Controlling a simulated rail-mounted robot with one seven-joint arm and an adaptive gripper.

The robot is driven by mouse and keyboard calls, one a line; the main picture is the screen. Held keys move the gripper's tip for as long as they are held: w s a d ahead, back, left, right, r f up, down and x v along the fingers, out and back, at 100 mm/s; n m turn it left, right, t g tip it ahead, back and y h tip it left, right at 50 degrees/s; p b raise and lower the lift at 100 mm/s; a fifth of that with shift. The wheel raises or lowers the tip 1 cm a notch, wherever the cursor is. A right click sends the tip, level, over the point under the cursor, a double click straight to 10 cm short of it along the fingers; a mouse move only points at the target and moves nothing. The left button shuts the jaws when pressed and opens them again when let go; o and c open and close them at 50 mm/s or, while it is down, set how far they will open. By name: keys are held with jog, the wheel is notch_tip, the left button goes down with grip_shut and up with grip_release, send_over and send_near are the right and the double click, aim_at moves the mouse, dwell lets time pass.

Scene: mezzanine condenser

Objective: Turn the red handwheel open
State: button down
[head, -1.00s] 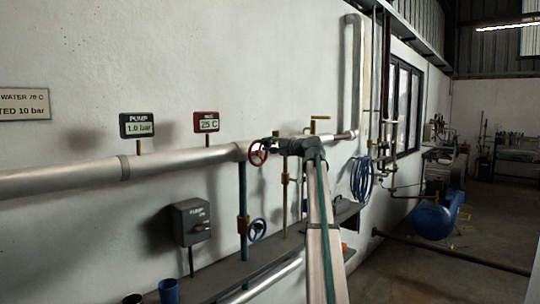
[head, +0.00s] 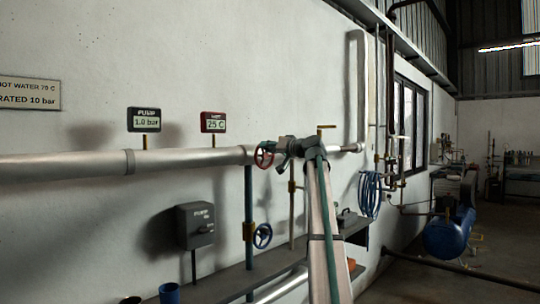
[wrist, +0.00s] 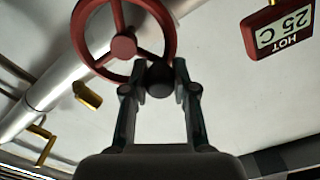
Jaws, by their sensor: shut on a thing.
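The red handwheel (head: 264,155) sits on the large silver pipe in the head view. In the wrist view the handwheel (wrist: 123,46) fills the upper left, with a round hub, spokes and a dark knob (wrist: 160,80) at its lower right rim. My gripper (wrist: 158,76) has one finger on each side of the knob and is shut on it. In the head view my gripper (head: 274,147) is at the right side of the wheel, and my arm hides part of the pipe behind it.
A red-framed HOT display (head: 213,122) reads 25 C above the pipe, and a PUMP display (head: 144,119) reads 1.0 bar. A blue handwheel (head: 262,236) is below. A grey pump switch box (head: 195,225) hangs left of it, above a dark shelf (head: 235,278).

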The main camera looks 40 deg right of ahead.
jog(key=shift+s+a+f+n+b, duration=0.1)
jog(key=shift+a+f+n+b, duration=0.15)
jog(key=shift+n+b, duration=0.45)
jog(key=shift+a+f+n+b, duration=0.25)
jog(key=shift+n+b, duration=0.25)
jog(key=shift+n, duration=0.4)
jog(key=c, duration=0.9)
grip_release()
jog(key=s, duration=0.4)
jog(key=s+d, duration=0.1)
jog(key=s, duration=0.3)
jog(key=s+d, duration=0.1)
jog(key=s, duration=0.3)
jog(key=shift+d, duration=0.1)
